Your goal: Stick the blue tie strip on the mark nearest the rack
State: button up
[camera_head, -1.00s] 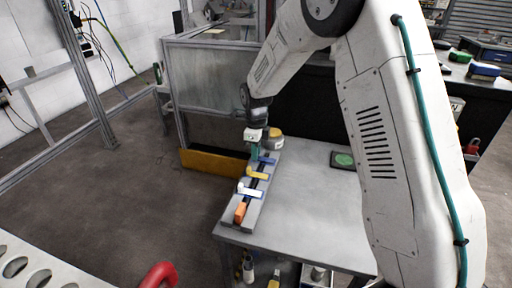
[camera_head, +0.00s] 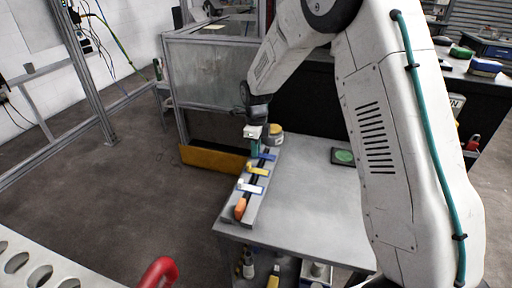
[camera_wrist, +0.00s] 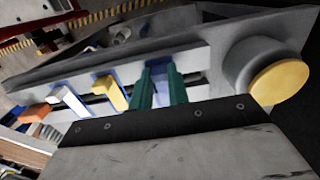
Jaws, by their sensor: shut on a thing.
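A long grey rack (camera_head: 257,200) lies along the left edge of the grey table and carries a row of coloured strips. The blue tie strip (camera_head: 268,156) is at its far end; it shows in the wrist view (camera_wrist: 160,77) between my green fingers. My gripper (camera_head: 255,150) points down there, and in the wrist view its fingers (camera_wrist: 159,90) are closed on the blue strip. The strip still appears to be at the rack. A dark square with a green patch (camera_head: 343,157) lies at the table's back right; I cannot tell whether it is a mark.
Yellow (camera_head: 257,171), white (camera_head: 250,187) and orange (camera_head: 240,207) pieces sit along the rack. A round container with a yellow top (camera_head: 275,138) stands just beyond the rack's far end. The table's middle (camera_head: 310,205) is clear. A framed enclosure (camera_head: 210,75) stands behind.

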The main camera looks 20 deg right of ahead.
aim_at(267, 156)
dwell(0.3)
jog(key=o, duration=1.3)
jog(key=shift+r, duration=3.5)
jog(key=shift+s+d, duration=0.1)
jog(key=shift+d, duration=0.05)
jog(key=c, duration=0.6)
jog(key=s+d, duration=0.1)
jog(key=s+d+r, duration=0.1)
jog(key=d, duration=0.1)
grip_shut()
jog(key=shift+f, duration=3.35)
jog(key=shift+f, duration=0.45)
